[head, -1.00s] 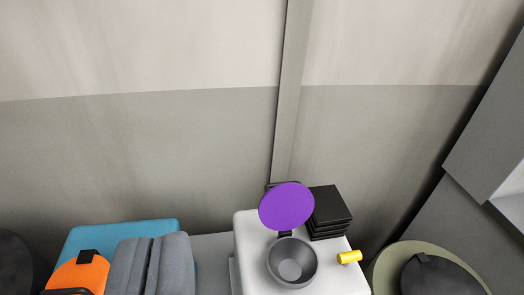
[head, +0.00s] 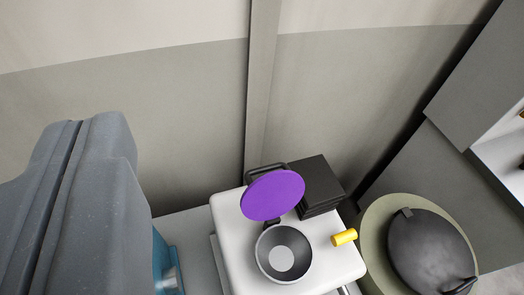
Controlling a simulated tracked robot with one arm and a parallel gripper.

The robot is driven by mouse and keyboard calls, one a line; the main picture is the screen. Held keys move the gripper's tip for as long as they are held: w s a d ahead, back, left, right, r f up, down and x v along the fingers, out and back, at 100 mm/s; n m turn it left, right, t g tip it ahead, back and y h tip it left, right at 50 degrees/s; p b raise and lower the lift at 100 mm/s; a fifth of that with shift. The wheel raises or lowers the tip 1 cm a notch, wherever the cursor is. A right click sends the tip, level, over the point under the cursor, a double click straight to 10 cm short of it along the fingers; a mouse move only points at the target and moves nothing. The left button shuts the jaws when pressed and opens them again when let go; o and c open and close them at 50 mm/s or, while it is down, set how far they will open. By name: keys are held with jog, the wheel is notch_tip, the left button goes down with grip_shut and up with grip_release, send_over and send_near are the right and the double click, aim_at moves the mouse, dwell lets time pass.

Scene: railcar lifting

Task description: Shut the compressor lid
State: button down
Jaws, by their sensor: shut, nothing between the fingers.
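The compressor is a white box (head: 325,262) with a round dark-grey bowl-like opening (head: 284,254) in its top. Its purple round lid (head: 272,196) stands raised and open behind the opening, joined to it by a small dark hinge. A dark handle shows behind the lid's upper edge. My gripper (head: 76,140) is large and close at the left. Its two grey fingers are together with a thin seam between them, holding nothing. It is apart from the lid, to the left of it in the picture.
A stack of black slabs (head: 318,182) stands right behind the lid. A yellow knob (head: 344,237) projects at the box's right side. A round dark lid (head: 430,250) on an olive drum (head: 378,225) stands at the right. A blue thing (head: 165,262) is mostly hidden behind my gripper.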

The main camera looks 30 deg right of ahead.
aim_at(269, 188)
jog(key=w+d+f+g+p, duration=0.3)
jog(key=w+f+p, duration=0.1)
jog(key=w+p, duration=0.25)
jog(key=w+d+f+g+p, duration=0.4)
jog(key=w+p, duration=0.1)
jog(key=w, duration=0.3)
jog(key=w+d+f+g+p, duration=0.3)
jog(key=w+f+p, duration=0.15)
jog(key=w, duration=0.25)
jog(key=d+f+g+p, duration=0.2)
jog(key=f+p, duration=0.3)
jog(key=f, duration=0.4)
jog(key=s+d+f+g+p, duration=0.1)
jog(key=d+f+g+p, duration=0.1)
jog(key=f+p, duration=0.3)
jog(key=shift+d+f, duration=0.5)
jog(key=shift+f, duration=1.7)
jog(key=shift+s+d, duration=0.15)
